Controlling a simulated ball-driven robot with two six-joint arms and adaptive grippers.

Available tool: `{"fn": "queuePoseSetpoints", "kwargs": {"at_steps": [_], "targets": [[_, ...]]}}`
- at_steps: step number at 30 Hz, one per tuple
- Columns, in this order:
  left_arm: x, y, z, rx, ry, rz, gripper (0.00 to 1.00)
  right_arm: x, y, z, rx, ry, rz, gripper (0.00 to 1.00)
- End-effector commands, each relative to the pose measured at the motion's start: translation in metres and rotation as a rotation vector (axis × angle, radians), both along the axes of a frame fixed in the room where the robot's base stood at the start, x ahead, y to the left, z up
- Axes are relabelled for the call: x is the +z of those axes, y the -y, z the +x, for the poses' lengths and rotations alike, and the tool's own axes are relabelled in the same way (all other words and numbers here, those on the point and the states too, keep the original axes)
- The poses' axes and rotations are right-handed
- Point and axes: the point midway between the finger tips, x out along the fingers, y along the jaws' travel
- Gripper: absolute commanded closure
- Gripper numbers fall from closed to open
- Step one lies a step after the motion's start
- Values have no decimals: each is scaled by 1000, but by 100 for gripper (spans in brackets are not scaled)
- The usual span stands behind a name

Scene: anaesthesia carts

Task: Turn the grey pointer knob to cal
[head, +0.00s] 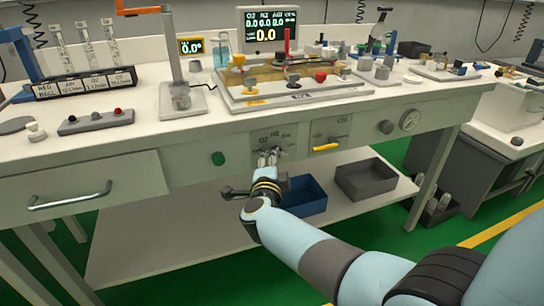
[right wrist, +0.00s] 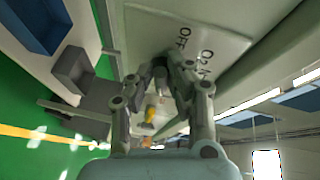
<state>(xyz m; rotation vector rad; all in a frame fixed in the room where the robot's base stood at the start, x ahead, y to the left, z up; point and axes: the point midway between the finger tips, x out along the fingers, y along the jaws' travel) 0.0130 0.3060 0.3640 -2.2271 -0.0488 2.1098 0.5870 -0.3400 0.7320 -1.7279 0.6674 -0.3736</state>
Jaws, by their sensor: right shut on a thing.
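The grey pointer knob (head: 276,149) is on a pale labelled panel (head: 259,134) on the bench front, left of the yellow lever. My right gripper (head: 268,156) reaches the panel from below and is shut on the knob. The fingers hide most of the knob, so I cannot tell which mark its pointer faces. In the right wrist view the gripper's fingertips (right wrist: 168,62) meet at the panel (right wrist: 190,40), where OFF and O2 marks show. My left gripper is not in view.
A blue bin (head: 306,197) and a grey bin (head: 366,180) stand on the lower shelf. A drawer handle (head: 69,201) juts out at left.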

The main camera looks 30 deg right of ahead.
Motion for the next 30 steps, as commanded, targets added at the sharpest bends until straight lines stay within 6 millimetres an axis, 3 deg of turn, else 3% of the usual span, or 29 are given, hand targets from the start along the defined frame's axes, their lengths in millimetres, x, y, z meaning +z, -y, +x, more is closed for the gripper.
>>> {"fn": "queuePoseSetpoints", "kwargs": {"at_steps": [19, 20, 24, 30], "targets": [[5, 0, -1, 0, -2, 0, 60, -1, 0, -1, 0, 7, 48, 100], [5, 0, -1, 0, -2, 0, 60, -1, 0, -1, 0, 7, 48, 80], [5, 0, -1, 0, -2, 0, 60, 0, 0, -1, 0, 9, 47, 62], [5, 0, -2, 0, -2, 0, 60, 0, 0, 0, 1, 9, 46, 62]]}}
